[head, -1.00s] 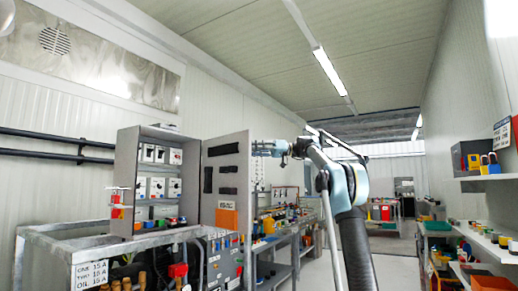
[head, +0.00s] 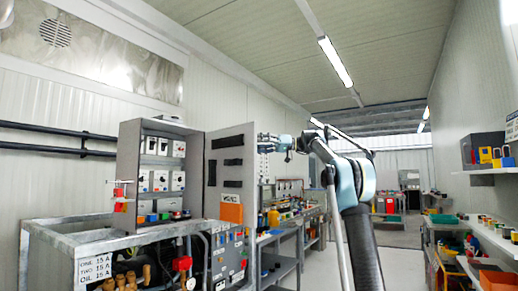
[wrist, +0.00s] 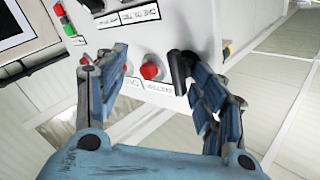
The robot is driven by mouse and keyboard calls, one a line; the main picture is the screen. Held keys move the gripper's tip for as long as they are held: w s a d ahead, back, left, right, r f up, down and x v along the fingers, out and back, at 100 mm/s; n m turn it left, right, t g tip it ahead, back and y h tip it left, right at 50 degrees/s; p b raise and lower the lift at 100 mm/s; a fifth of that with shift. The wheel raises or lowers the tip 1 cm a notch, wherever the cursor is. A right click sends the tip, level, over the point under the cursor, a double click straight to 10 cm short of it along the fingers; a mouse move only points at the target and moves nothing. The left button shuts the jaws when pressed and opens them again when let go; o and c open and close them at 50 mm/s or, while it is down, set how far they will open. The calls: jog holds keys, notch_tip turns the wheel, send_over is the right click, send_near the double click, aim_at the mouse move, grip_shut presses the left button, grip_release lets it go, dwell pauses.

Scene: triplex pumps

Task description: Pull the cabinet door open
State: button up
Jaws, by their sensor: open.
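The grey cabinet (head: 128,180) stands at left on a metal bench. Its door (head: 212,190) is swung well open to the right, with its inner face and the rows of devices inside showing. My gripper (head: 264,142) is at the door's far vertical edge, partly hidden behind it. In the wrist view, the door's pale outer face (wrist: 205,20) carries labels and red buttons. A black handle (wrist: 179,72) stands near its edge. My gripper (wrist: 152,62) is open, with the handle between its fingers, close to the right finger. I cannot tell whether they touch.
The metal bench (head: 60,232) below the cabinet carries pipes and labels. Another workbench (head: 280,262) with small items stands behind the door. Shelves (head: 495,232) line the right wall. The aisle floor (head: 318,268) between them looks clear.

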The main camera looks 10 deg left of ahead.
jog(key=shift+s+r, duration=0.15)
jog(key=shift+c, duration=0.6)
jog(key=v, duration=1.2)
